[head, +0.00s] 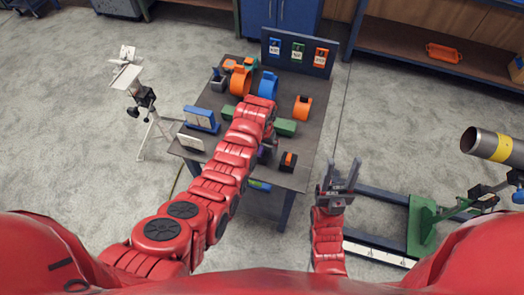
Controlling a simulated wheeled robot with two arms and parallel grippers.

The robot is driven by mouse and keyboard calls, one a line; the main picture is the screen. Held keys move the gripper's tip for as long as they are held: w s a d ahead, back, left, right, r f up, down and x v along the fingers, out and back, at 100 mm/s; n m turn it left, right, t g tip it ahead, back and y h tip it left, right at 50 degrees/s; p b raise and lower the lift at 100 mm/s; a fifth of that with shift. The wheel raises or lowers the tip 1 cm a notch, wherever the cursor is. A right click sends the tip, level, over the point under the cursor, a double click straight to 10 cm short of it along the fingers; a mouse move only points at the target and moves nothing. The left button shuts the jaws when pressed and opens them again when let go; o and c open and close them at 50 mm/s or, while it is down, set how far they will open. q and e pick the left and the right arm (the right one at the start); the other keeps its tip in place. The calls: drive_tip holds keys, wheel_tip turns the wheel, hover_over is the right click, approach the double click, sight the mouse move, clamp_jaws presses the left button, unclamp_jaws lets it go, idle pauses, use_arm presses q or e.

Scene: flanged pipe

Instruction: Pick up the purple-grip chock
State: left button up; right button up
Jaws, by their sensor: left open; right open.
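A small patch of purple (261,154) shows on the table beside my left wrist. It looks like the purple-grip chock, but my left arm and gripper hide most of it. My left gripper (267,152) is over the front part of the table, pointing down close to the purple patch. Its fingers are mostly hidden by the wrist, and I cannot tell whether they touch the chock. My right gripper (341,178) is open and empty, off the table's right side above the floor.
A dark chock with an orange grip (288,161) sits right of my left gripper on the table (312,128). Green blocks (285,127), orange and blue clamps, and a blue holder (201,119) stand around. A green-and-blue frame (420,225) and steel pipe (493,146) are at right.

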use_arm(q)
drive_tip(key=shift+f, duration=0.9)
clamp_jaws()
